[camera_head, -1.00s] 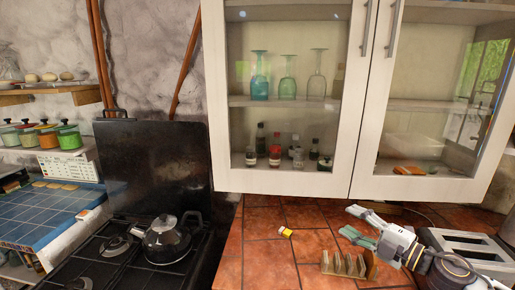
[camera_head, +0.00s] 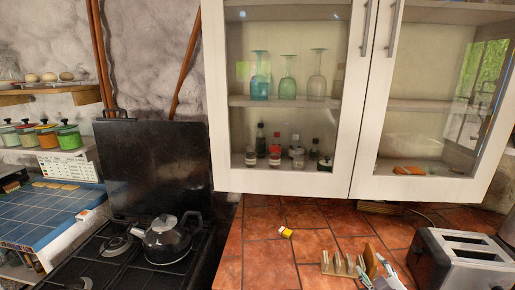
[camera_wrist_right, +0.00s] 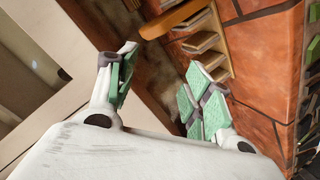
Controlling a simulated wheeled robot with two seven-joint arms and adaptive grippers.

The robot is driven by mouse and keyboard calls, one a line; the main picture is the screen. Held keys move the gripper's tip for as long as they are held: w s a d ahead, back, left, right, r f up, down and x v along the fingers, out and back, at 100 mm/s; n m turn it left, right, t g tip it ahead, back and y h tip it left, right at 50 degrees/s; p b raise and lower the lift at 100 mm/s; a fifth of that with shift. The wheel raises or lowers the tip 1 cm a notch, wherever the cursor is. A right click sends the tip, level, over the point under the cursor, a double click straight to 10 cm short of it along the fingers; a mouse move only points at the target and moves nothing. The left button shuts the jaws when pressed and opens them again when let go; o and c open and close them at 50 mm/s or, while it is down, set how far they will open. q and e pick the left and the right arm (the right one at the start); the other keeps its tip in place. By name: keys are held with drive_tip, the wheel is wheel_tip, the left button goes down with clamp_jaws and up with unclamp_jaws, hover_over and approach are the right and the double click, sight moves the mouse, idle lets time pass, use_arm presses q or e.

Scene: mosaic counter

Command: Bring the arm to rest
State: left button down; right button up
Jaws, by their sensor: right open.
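My right gripper (camera_head: 374,269) shows only in part at the bottom edge of the head view, just right of and in front of a small slotted rack (camera_head: 338,266). In the right wrist view my right gripper (camera_wrist_right: 162,85) has its two green-padded fingers spread apart, with nothing between them. The rack, with its pale slats (camera_wrist_right: 200,42), lies beyond the fingers in that view. The rest of my right arm is outside the head view. My left gripper is in neither view.
A toaster (camera_head: 466,243) stands right of the gripper. A small yellow-and-white item (camera_head: 286,232) lies on the tiled counter (camera_head: 262,262). A glass-door cabinet (camera_head: 283,182) hangs above. A kettle (camera_head: 165,243) sits on the stove at left.

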drive_tip(key=s+a+f+m+g+y, duration=0.1)
drive_tip(key=s+a+f+m+g, duration=0.1)
drive_tip(key=s+a+f+g, duration=0.65)
drive_tip(key=s+a+f+m+g+y, duration=0.1)
drive_tip(key=s+a+f+m+g, duration=0.4)
drive_tip(key=s, duration=0.6)
drive_tip(key=s+d+f+n+t+b, duration=0.1)
drive_tip(key=d+f+b, duration=0.1)
drive_tip(key=f, duration=1.7)
drive_tip(key=d+f+n+t+b, duration=0.1)
drive_tip(key=d+f+n+b, duration=0.15)
drive_tip(key=f, duration=1.55)
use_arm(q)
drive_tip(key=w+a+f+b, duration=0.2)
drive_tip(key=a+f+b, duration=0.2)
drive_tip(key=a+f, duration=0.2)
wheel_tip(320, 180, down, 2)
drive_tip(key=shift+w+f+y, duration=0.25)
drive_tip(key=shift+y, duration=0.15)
use_arm(e)
drive_tip(key=s+d+f, duration=0.3)
drive_tip(key=s+f, duration=0.7)
drive_tip(key=f, duration=0.2)
drive_tip(key=s+d+f+g, duration=0.1)
drive_tip(key=s+d+f, duration=0.3)
drive_tip(key=s+f, duration=0.7)
drive_tip(key=shift+d+f+h, duration=0.2)
drive_tip(key=shift+f+h, duration=0.2)
drive_tip(key=shift+f, duration=0.45)
